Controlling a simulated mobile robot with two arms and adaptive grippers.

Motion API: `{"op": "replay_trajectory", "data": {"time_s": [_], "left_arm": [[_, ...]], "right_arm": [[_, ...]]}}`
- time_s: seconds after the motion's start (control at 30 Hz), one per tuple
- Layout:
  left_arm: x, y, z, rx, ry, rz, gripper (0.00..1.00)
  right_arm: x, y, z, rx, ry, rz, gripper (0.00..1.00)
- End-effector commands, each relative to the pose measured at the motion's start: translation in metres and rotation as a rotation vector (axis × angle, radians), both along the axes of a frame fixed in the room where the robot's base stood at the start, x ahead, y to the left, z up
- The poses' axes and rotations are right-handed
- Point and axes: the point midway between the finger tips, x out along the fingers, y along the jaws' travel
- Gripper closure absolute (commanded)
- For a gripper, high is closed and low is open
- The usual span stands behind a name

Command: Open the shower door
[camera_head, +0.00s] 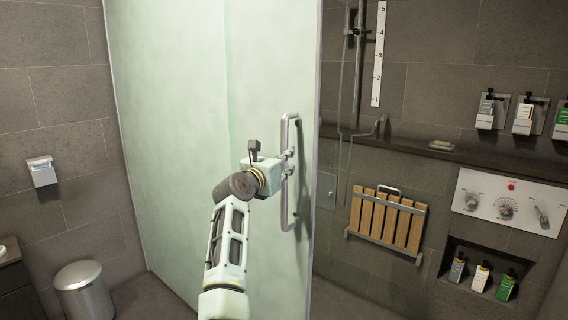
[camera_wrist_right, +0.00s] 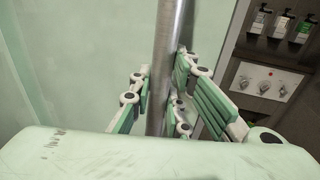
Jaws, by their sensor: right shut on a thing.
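The shower door (camera_head: 270,70) is a pale green frosted glass panel. A vertical metal bar handle (camera_head: 290,210) is fixed near its right edge. My right gripper (camera_head: 288,164) is shut on this handle at about its middle height. In the right wrist view the handle (camera_wrist_right: 166,70) runs upright between the two fingers of my right gripper (camera_wrist_right: 163,100). The door stands with its right edge apart from the shower wall, and the shower interior shows to the right of it. My left gripper is not in view.
Inside the shower are a folded wooden seat (camera_head: 387,219), a control panel (camera_head: 508,203), a ledge (camera_head: 460,156) and bottles in a niche (camera_head: 481,278). A metal bin (camera_head: 84,292) stands at the lower left. A paper holder (camera_head: 42,171) is on the left wall.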

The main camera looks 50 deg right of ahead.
Motion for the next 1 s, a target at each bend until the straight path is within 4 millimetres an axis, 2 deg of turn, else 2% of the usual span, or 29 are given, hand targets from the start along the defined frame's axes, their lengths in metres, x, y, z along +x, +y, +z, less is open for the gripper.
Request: {"op": "replay_trajectory", "data": {"time_s": [0.03, 0.4, 0.43, 0.63, 1.0], "left_arm": [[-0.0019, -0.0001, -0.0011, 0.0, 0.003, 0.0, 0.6], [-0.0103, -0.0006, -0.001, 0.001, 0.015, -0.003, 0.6], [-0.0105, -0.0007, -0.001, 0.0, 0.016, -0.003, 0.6], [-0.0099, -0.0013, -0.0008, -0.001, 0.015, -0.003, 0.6], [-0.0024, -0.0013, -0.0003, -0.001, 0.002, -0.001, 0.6]], "right_arm": [[-0.0032, -0.0013, -0.0062, 0.008, 0.012, -0.011, 1.0], [-0.0051, -0.0034, -0.0003, 0.001, 0.007, -0.015, 1.0], [-0.0051, -0.0034, 0.0004, 0.0, 0.006, -0.014, 0.83], [-0.0045, -0.0031, 0.0016, -0.001, 0.004, -0.013, 0.66], [-0.0045, 0.001, 0.0015, -0.001, 0.002, -0.01, 0.64]]}}
